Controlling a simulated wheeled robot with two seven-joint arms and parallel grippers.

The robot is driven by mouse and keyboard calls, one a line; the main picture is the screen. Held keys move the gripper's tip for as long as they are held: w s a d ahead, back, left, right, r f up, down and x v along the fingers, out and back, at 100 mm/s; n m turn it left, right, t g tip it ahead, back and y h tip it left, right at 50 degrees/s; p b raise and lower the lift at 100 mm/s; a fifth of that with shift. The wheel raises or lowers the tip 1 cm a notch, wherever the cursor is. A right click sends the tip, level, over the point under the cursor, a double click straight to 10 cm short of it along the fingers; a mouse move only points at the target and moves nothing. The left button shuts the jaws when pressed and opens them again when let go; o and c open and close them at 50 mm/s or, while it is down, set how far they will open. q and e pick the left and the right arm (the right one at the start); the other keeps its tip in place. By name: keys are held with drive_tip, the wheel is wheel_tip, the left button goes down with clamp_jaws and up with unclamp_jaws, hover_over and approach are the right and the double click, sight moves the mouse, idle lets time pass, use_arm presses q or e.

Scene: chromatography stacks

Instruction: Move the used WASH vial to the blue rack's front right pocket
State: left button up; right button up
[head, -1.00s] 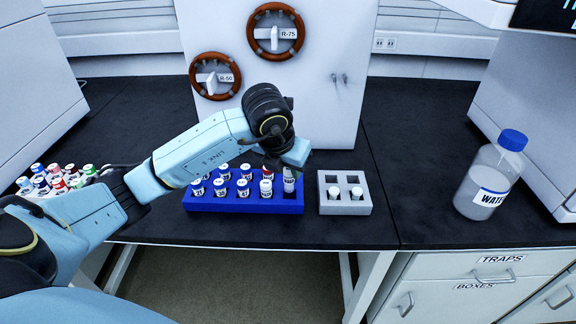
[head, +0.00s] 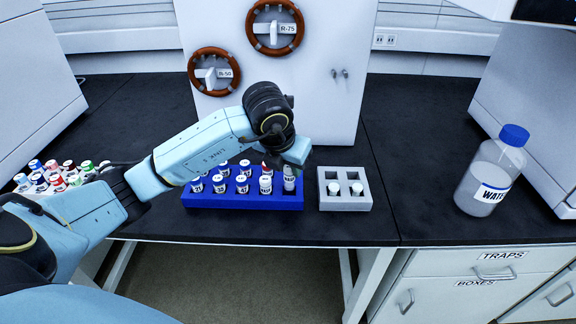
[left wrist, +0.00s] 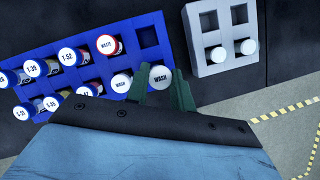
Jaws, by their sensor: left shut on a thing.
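The blue rack (head: 243,204) stands near the table's front edge. My left gripper (head: 291,163) is over its right end, shut on a white-capped WASH vial (head: 289,181). In the left wrist view this vial (left wrist: 159,77) is between the green fingers (left wrist: 163,92), upright at the front right pocket. The pocket behind the held vial (left wrist: 148,38) is empty. My right gripper is out of view.
A grey rack (head: 345,206) stands close to the right, with two white-capped vials in front and empty back pockets. A red-ringed WASTE vial (left wrist: 107,44) is in the blue rack's back row. A water bottle (head: 490,175) stands far right. Coloured-cap vials (head: 55,175) are at left.

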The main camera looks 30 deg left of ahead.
use_arm(q)
drive_tip(key=shift+f, duration=0.25)
idle(0.3)
drive_tip(key=shift+f+b, duration=0.95)
drive_tip(key=shift+f+b, duration=0.45)
drive_tip(key=shift+f, duration=0.05)
drive_tip(key=o, duration=1.4)
drive_tip(key=shift+o, duration=0.2)
drive_tip(key=shift+r+p, duration=2.6)
drive_tip(key=shift+r, duration=1)
